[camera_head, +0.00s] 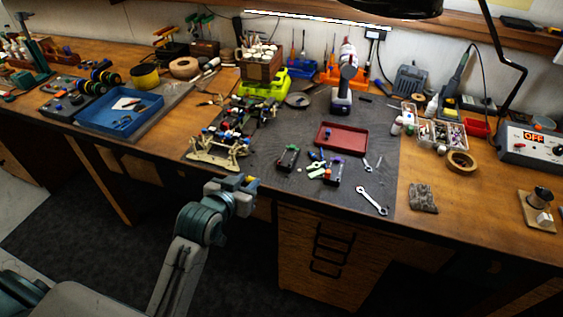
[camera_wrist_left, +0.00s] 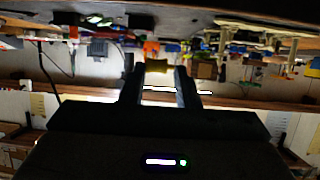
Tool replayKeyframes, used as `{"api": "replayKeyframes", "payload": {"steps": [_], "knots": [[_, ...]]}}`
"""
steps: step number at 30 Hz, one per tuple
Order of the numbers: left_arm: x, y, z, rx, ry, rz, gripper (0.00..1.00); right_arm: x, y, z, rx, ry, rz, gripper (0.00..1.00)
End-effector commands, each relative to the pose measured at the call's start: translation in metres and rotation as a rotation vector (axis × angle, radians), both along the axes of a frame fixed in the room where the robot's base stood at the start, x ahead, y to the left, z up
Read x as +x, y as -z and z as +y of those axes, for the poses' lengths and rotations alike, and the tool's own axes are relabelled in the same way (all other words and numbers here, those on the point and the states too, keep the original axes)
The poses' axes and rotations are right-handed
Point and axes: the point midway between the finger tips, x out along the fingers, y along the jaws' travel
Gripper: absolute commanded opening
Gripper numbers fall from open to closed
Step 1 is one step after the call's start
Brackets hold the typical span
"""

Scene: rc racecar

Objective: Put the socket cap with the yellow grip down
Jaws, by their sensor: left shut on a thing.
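My left gripper (camera_head: 250,182) is in front of the workbench's front edge, below the car chassis in the head view. A small bit of yellow shows at its fingertips. In the left wrist view the gripper (camera_wrist_left: 159,68) is shut on the socket cap's yellow grip (camera_wrist_left: 158,66), which sits between the two fingertips. The rest of the socket cap is hard to make out. The wrist picture looks upside down. My right gripper is not in view.
The partly built car chassis (camera_head: 218,150) stands near the bench's front edge on a dark mat (camera_head: 290,122). A red tray (camera_head: 342,138) and a wrench (camera_head: 372,201) lie to its right. A blue tray (camera_head: 120,110) lies left.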

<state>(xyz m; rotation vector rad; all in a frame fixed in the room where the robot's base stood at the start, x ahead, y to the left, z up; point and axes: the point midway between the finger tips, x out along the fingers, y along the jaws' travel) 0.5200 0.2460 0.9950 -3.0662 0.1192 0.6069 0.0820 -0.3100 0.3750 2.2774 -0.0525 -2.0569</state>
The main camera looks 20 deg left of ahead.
Motion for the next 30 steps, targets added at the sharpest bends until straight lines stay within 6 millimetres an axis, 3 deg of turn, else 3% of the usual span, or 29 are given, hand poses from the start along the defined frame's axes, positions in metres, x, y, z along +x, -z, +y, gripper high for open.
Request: {"api": "replayKeyframes", "payload": {"steps": [6,12,22,25,30], "knots": [[0.056,0.0,-0.024,-0.005,0.0,0.0,0.08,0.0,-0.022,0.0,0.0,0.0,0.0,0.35],[0.097,0.006,-0.04,-0.001,0.001,0.001,0.08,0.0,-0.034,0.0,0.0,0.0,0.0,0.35],[0.13,0.009,-0.054,-0.001,0.001,0.0,0.08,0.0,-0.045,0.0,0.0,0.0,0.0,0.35],[0.126,0.031,-0.052,0.002,0.0,0.008,0.08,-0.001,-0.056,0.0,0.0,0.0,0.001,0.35],[0.127,0.04,-0.052,0.001,0.0,0.003,0.08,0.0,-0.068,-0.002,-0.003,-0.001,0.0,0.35]]}}
